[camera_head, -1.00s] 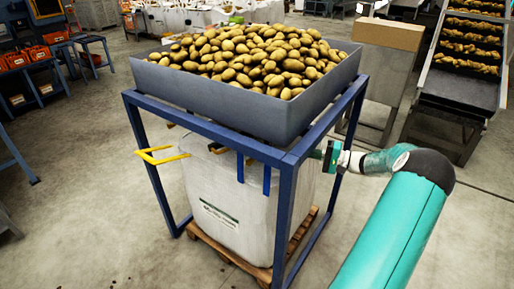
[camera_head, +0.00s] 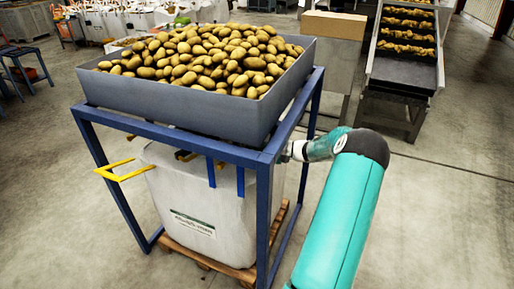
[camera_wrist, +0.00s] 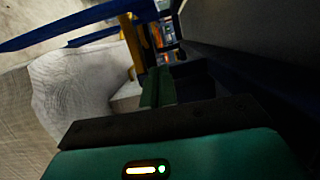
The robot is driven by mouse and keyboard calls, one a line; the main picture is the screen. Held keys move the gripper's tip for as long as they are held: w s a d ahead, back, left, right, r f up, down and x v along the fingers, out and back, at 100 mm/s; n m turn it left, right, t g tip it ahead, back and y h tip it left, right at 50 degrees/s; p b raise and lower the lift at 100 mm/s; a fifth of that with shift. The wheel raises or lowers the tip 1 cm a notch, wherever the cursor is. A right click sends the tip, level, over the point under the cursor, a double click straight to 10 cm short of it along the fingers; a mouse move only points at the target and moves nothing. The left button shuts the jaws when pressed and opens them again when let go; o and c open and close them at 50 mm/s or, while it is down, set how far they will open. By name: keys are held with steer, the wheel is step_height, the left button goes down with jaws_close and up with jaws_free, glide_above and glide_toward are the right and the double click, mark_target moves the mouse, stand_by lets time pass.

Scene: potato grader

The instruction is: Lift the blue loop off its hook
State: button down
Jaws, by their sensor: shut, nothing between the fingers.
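Two blue strap lengths (camera_head: 211,171) hang side by side under the front beam of the frame, before the white bulk bag (camera_head: 200,205); they look like the blue loop. Its hook cannot be made out clearly. In the head view my gripper is hidden behind the blue corner post, right of the straps; only my wrist shows. In the wrist view the green fingers of my gripper (camera_wrist: 157,88) are shut and empty, under the hopper. A yellow bar (camera_wrist: 133,45) stands beyond them, with the pale bag to its left. I cannot pick out the loop there.
The blue frame (camera_head: 264,215) carries a grey hopper (camera_head: 190,117) full of potatoes; its post and beams stand close to my arm. A yellow bracket (camera_head: 120,171) juts out at the left. The bag stands on a wooden pallet (camera_head: 215,262). Floor is open to the right.

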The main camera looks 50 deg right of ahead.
steer(key=w+a, duration=0.3)
steer(key=a, duration=0.4)
steer(key=shift+w+r, duration=0.15)
steer(key=shift+s+a+r, duration=0.1)
steer(key=shift+s+a, duration=0.1)
steer(key=shift+a, duration=0.4)
steer(key=shift+s+a+r, duration=0.1)
steer(key=shift+s+a, duration=0.1)
steer(key=shift+a, duration=0.35)
steer(key=shift+d, duration=0.1)
